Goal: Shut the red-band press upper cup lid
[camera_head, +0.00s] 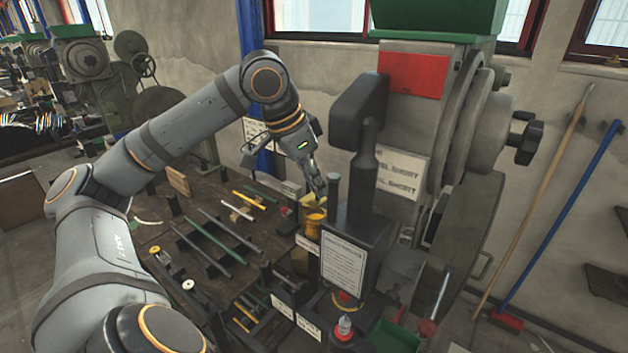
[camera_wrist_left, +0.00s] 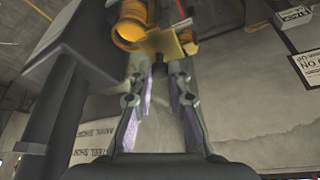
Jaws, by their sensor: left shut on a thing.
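The red-band press (camera_head: 412,75) stands right of centre, with a red panel on its grey body. Its upper cup (camera_head: 314,225) is yellow and sits left of the dark press head. The yellow lid (camera_head: 307,200) is tilted up off the cup. In the left wrist view the cup (camera_wrist_left: 128,30) is at the top, with the flat lid (camera_wrist_left: 168,43) beside it. My left gripper (camera_head: 320,191) is above the cup, shut on the lid's small dark knob; the fingertips (camera_wrist_left: 165,76) also show in the wrist view. The fingers partly hide the knob. My right gripper is out of view.
A dark bench (camera_head: 215,260) with several rods and racks is left of the press. The dark press head (camera_head: 360,215) with its upright post stands close right of the gripper. A broom (camera_head: 505,320) leans at the right wall.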

